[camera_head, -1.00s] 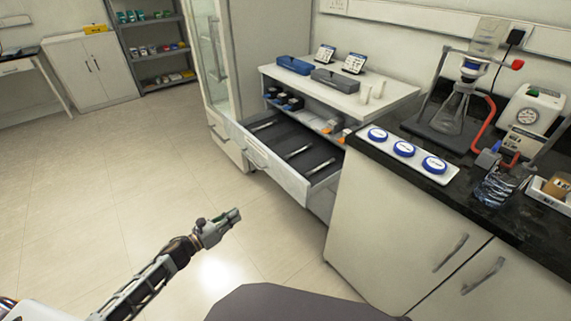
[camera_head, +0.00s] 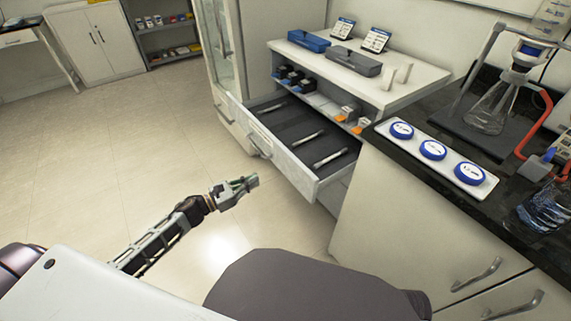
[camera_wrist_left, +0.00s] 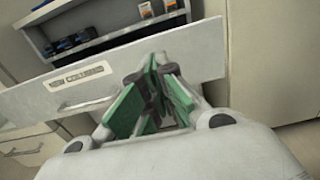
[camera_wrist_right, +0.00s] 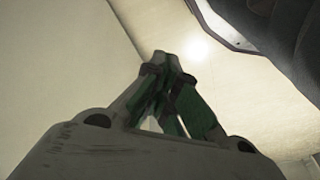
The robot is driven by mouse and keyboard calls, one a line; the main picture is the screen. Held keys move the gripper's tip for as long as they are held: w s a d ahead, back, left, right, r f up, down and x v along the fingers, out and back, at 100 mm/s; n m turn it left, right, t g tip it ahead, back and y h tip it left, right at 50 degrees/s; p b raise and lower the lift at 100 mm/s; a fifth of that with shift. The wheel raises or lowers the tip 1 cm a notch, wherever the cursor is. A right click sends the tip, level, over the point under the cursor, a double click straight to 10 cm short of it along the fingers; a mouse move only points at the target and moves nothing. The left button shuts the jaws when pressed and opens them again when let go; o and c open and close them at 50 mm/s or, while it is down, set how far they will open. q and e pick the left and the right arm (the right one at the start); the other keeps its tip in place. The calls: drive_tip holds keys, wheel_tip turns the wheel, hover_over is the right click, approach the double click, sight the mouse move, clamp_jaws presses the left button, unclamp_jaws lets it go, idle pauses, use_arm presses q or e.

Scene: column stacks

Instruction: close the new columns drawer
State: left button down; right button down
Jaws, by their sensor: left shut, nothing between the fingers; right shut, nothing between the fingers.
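The new columns drawer (camera_head: 291,168) is pulled out of the white cabinet; its dark tray holds three slim columns (camera_head: 307,138). In the left wrist view, the drawer front (camera_wrist_left: 120,83) shows a label reading "NEW COLUMNS" and a bar handle (camera_wrist_left: 84,104). My left gripper (camera_head: 250,183) is shut and empty, in front of the drawer front. In its wrist view the fingertips (camera_wrist_left: 158,66) overlap the front right of the handle; I cannot tell whether they touch. My right gripper (camera_wrist_right: 163,66) is shut and empty over the pale floor, outside the head view.
A black-topped counter (camera_head: 400,155) with three blue-lidded dishes (camera_head: 433,150) stands right of the drawer. The cabinet top (camera_head: 330,62) holds boxes and cards; a shelf of small items (camera_head: 318,102) is below. A glass-doored cabinet stands left. The floor (camera_head: 130,160) at left is clear.

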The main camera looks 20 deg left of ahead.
sight(291, 162)
use_arm(q)
drive_tip(key=shift+w, duration=0.1)
